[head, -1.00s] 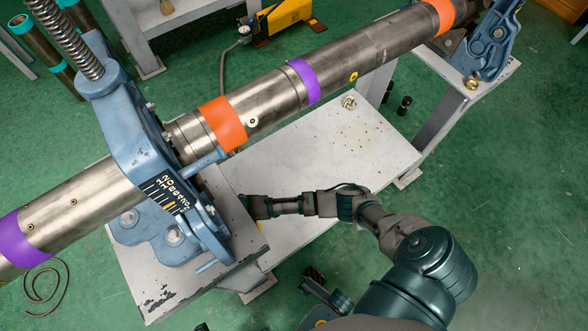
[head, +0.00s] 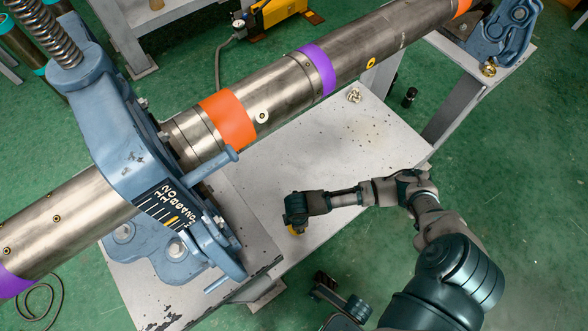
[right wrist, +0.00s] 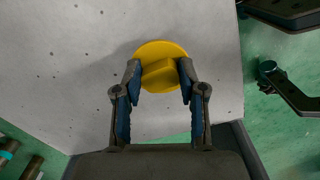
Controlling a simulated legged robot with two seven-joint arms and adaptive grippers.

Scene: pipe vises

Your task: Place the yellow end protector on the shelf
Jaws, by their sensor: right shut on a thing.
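The yellow end protector (right wrist: 161,50) is a round disc with a raised grip, held between the fingers of my right gripper (right wrist: 159,72) in the right wrist view. In the head view a small yellow edge of the protector (head: 296,230) shows under my right gripper (head: 295,215), which hides most of it. The pale grey shelf (head: 335,150) lies below the pipe, and my right gripper is over its front part. I cannot tell whether the protector touches the shelf surface. My left gripper is not clearly in view.
A long steel pipe (head: 285,85) with orange and purple bands runs diagonally above the shelf. A blue vise (head: 115,135) clamps it at left; another blue vise (head: 505,30) stands at upper right. A small brass fitting (head: 354,95) sits on the shelf's back part. The shelf's middle is clear.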

